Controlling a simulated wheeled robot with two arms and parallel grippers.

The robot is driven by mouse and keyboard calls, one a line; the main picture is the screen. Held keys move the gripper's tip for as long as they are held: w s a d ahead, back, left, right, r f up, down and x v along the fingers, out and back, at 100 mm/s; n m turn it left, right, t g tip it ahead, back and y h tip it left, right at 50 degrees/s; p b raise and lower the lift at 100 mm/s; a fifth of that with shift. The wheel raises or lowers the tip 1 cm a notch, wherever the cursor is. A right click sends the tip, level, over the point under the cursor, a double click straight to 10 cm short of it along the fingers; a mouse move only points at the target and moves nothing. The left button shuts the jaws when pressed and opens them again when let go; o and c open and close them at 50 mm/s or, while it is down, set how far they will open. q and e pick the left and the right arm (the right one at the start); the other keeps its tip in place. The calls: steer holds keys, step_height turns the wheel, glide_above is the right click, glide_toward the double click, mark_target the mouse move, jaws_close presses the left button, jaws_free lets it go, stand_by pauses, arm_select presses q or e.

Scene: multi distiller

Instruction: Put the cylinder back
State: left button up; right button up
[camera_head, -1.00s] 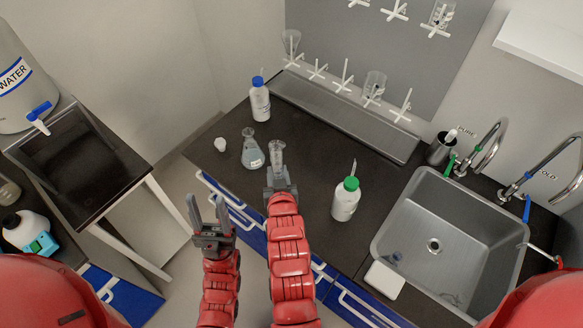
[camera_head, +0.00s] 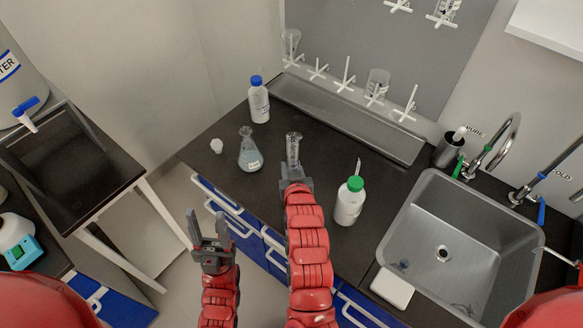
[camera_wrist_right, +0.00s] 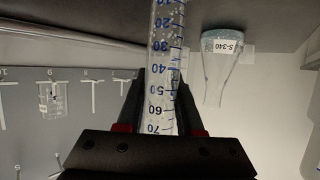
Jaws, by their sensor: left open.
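The clear graduated cylinder (camera_head: 293,150) stands about upright in the head view, above the dark counter between the flask and the green-capped bottle. My right gripper (camera_head: 295,178) is shut on it. In the right wrist view the cylinder (camera_wrist_right: 165,75), with blue marks, sits between the two dark fingers of this gripper (camera_wrist_right: 163,105). The picture there is upside down and the cylinder's ends are cut off. My left gripper (camera_head: 207,228) is open and empty, in front of the counter at the left. A wall rack with white pegs (camera_head: 345,76) is behind the counter.
A conical flask (camera_head: 249,155) stands left of the cylinder, a green-capped bottle (camera_head: 349,205) right of it. A beaker (camera_head: 377,84) hangs on the rack. The sink (camera_head: 425,255) is at right.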

steer(key=o, duration=0.4)
steer(key=shift+o, duration=0.2)
steer(key=shift+r, duration=0.15)
steer(key=shift+s, duration=0.25)
steer(key=p+v, duration=0.3)
steer(key=v, duration=0.8)
steer(key=shift+s, duration=0.25)
steer(key=shift+d+r, duration=0.1)
